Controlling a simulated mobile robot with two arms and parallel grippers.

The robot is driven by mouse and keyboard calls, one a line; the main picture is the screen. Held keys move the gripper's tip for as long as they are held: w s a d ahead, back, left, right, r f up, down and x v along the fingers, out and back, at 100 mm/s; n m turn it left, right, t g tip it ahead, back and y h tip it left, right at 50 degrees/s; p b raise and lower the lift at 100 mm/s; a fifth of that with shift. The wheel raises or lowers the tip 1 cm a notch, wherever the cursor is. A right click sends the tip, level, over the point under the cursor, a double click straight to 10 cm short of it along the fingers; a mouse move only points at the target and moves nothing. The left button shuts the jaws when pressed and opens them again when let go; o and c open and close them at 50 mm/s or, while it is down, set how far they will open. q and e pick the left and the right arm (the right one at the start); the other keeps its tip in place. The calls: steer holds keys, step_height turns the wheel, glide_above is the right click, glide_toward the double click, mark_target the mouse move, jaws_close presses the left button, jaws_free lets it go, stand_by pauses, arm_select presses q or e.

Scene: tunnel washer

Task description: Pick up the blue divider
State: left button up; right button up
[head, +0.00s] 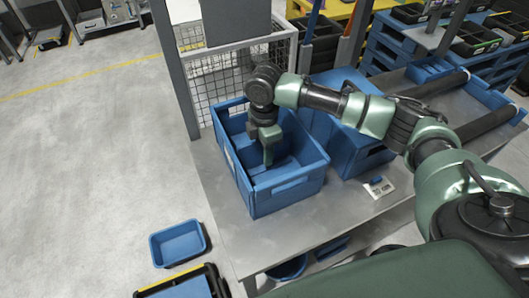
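A blue crate (290,190) stands on the grey metal bench, open at the top. A blue panel that looks like the divider (283,166) shows inside it, partly hidden by my gripper; its edges are hard to tell from the crate walls. My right arm comes in from the right, and its gripper (267,155) points down into the crate, close to the blue panel. Whether its fingers are apart or closed on the panel cannot be made out. My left gripper is not in view.
A blue box (347,148) stands right of the crate, with a small white panel (379,187) on the bench before it. A wire mesh guard (219,87) and a grey post (176,65) rise behind. A blue tub (178,244) sits on the floor at left.

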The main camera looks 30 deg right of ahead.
steer(key=shift+f, duration=1.05)
jaws_close()
steer(key=shift+r, duration=0.1)
